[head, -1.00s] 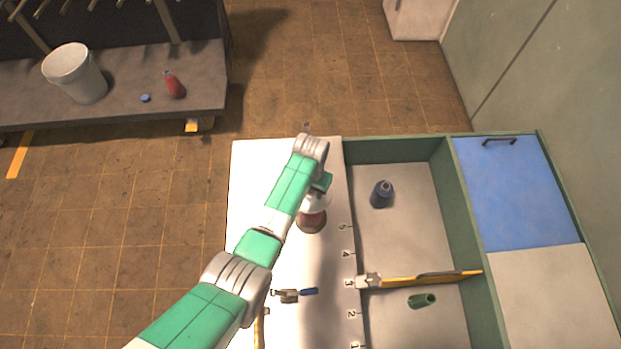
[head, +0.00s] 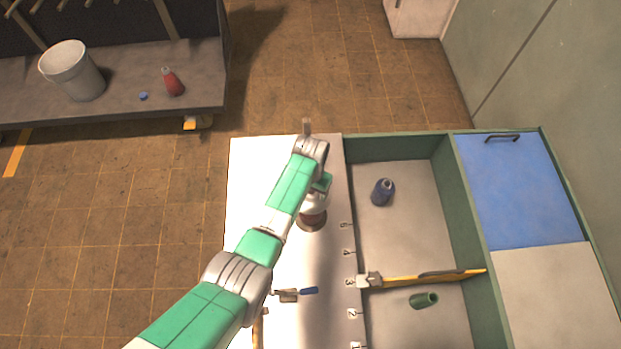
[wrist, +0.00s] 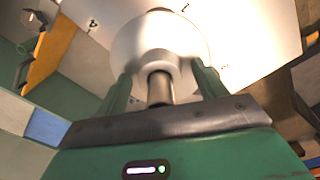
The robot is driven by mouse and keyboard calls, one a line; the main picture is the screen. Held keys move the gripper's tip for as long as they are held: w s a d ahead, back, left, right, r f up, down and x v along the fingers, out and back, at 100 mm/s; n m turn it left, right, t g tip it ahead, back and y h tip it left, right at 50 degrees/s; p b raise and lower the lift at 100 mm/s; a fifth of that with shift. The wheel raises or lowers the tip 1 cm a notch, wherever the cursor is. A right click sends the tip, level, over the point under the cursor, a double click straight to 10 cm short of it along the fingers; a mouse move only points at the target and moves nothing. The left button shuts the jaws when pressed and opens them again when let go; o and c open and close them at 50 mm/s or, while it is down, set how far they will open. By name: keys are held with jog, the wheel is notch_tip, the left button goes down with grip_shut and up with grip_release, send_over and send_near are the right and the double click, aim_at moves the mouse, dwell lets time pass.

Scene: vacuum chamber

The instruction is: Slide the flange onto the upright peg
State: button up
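The flange looks like a white round piece in the wrist view (wrist: 128,42), with a grey metal cylinder (wrist: 159,90) at its middle. I cannot tell whether that cylinder is the peg or the flange's own neck. My gripper (wrist: 162,72) has its two green fingers apart, one on each side of the cylinder, tips at the white piece. I cannot tell whether they press on it. In the head view my gripper (head: 315,192) is above a reddish-brown round base (head: 312,223), with the white flange (head: 313,205) between them. My arm partly hides this.
A small blue-ended tool (head: 309,291) lies on the white board (head: 250,180).

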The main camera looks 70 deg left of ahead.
notch_tip(320, 180, up, 8)
jog(key=shift+f+p, duration=0.1)
jog(key=shift+p, duration=0.85)
